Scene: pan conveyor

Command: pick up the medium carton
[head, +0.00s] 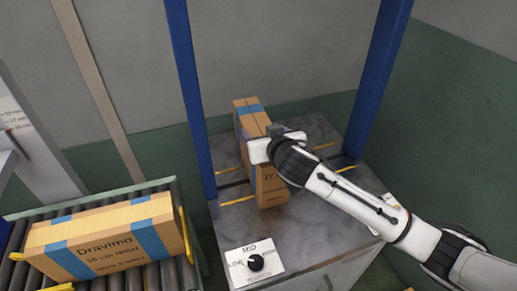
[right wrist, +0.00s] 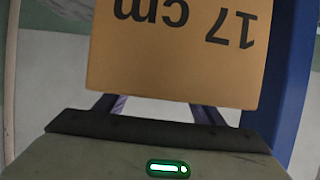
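The carton (head: 270,186), tan with a blue strip and marked 17, stands upright on the grey marbled table between two blue posts. I take it for the medium one. My right gripper (head: 262,142) is at its upper front, with parts of the fingers beside its left and right sides. In the right wrist view the carton's face (right wrist: 180,55) reads "17 cm" upside down and hides the fingertips. The right gripper's finger bases (right wrist: 160,108) show below that face. Whether the fingers press on the carton cannot be told. My left gripper is out of view.
Another carton (head: 100,243), marked Dravimo and 15 cm high, lies on the roller conveyor (head: 90,200) at left. Blue posts (head: 190,90) and (head: 378,85) flank the table (head: 315,220). A dial panel (head: 253,262) marked MID is at its front.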

